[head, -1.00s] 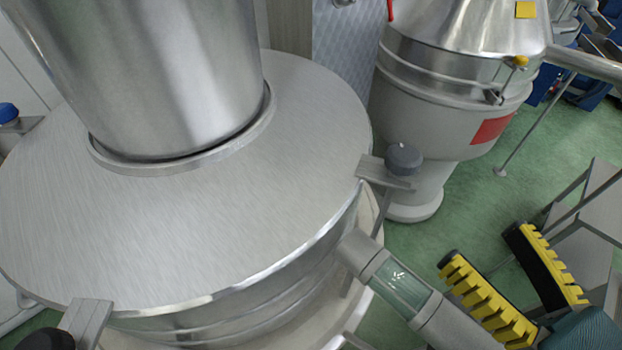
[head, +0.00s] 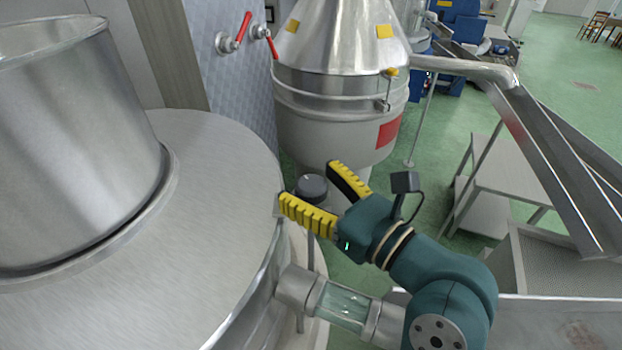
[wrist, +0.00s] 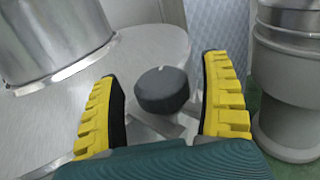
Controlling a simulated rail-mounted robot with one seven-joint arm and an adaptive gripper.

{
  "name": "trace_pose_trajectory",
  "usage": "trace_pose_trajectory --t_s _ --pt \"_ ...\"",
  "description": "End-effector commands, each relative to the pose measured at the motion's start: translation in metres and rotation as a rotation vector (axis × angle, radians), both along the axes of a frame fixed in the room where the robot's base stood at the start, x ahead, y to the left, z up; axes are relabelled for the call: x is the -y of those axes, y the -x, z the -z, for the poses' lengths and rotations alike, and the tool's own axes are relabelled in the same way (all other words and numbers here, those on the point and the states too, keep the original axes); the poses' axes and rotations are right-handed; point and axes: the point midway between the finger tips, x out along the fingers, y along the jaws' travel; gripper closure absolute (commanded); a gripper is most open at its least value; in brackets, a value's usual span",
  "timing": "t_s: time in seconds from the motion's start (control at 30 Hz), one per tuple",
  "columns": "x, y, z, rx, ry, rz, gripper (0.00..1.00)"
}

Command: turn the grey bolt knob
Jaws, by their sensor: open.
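The grey bolt knob (head: 311,187) is a dark round cap at the right edge of the large steel vessel's lid (head: 215,215). In the wrist view the knob (wrist: 162,90) sits between the two yellow-ribbed fingers of my gripper (wrist: 160,95), with a gap on each side. A pale line marks its top. My gripper (head: 322,190) is open and empty, and its fingers reach toward the knob from the right. No contact with the knob shows. The bracket (wrist: 160,124) under the knob is partly visible.
A steel cylinder (head: 75,140) rises from the lid at left. A second cone-topped vessel (head: 335,110) stands behind the knob. A sight-glass pipe (head: 342,305) runs below my gripper. Red-handled valves (head: 243,28) are on the back panel. A steel chute (head: 545,140) is at right.

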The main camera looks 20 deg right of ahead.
Motion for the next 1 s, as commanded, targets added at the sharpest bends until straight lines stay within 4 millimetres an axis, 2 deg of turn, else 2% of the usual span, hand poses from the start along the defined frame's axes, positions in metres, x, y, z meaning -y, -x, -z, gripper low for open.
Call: trace_pose_trajectory --t_s 0.27,0.37,0.6,0.63,0.8,1.0 --pt "-0.0011 -0.0027 0.0001 0.001 0.0 0.0 0.21" --pt "-0.001 -0.0025 0.0001 0.001 0.0 0.0 0.36" --pt "-0.0009 -0.0023 0.0001 0.001 0.0 0.0 0.82" --pt "-0.0009 -0.0023 0.0001 0.0 0.0 0.0 0.85" --pt "-0.0021 -0.0033 -0.0025 -0.004 -0.005 0.031 0.85" --pt "-0.0034 -0.0037 -0.0072 -0.011 -0.008 0.183 0.85"
